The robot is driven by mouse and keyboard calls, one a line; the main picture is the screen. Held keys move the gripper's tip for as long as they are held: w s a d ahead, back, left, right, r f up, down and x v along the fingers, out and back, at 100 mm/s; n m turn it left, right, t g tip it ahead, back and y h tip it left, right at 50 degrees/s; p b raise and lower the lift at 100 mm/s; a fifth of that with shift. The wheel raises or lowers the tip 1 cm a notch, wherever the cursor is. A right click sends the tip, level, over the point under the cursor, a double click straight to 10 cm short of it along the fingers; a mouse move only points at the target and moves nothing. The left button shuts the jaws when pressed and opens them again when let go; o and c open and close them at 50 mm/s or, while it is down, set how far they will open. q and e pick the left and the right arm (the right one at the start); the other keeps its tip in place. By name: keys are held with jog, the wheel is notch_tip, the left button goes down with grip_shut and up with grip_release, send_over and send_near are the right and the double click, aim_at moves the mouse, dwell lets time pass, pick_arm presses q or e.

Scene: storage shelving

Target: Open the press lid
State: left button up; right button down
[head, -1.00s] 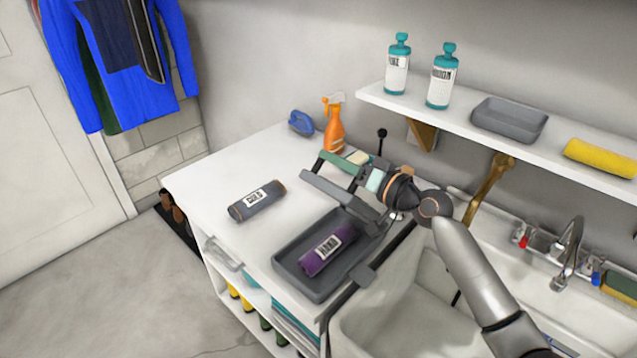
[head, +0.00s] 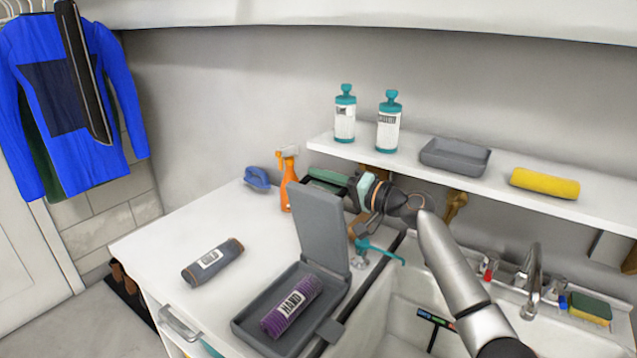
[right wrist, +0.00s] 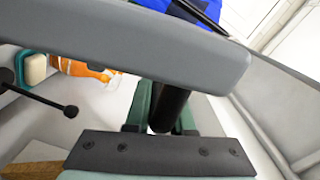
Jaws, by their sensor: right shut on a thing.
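The press is a grey tray-like base (head: 248,334) on the white counter, with a purple labelled roll (head: 292,307) lying in it. Its grey lid (head: 322,235) stands raised, nearly upright, at the back of the base. My right gripper (head: 335,183) is at the lid's top edge, on its far side. In the right wrist view, the lid (right wrist: 130,50) crosses the top and a dark cylindrical handle (right wrist: 170,108) runs from it between my green fingers. The right gripper is shut on this handle; the lid partly hides the fingers in the head view. My left gripper is not in view.
A grey labelled roll (head: 212,262) lies on the counter left of the press. An orange spray bottle (head: 287,178) and blue brush (head: 257,178) stand behind. A wall shelf (head: 455,180) holds bottles, a tray and a yellow roll. The sink is at right.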

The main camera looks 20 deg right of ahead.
jog(key=shift+d+f, duration=0.1)
jog(key=c, duration=0.8)
grip_release()
jog(key=shift+s, duration=0.1)
jog(key=b+v, duration=0.1)
jog(key=v, duration=1.1)
jog(key=shift+s+d, duration=0.1)
jog(key=shift+s, duration=0.05)
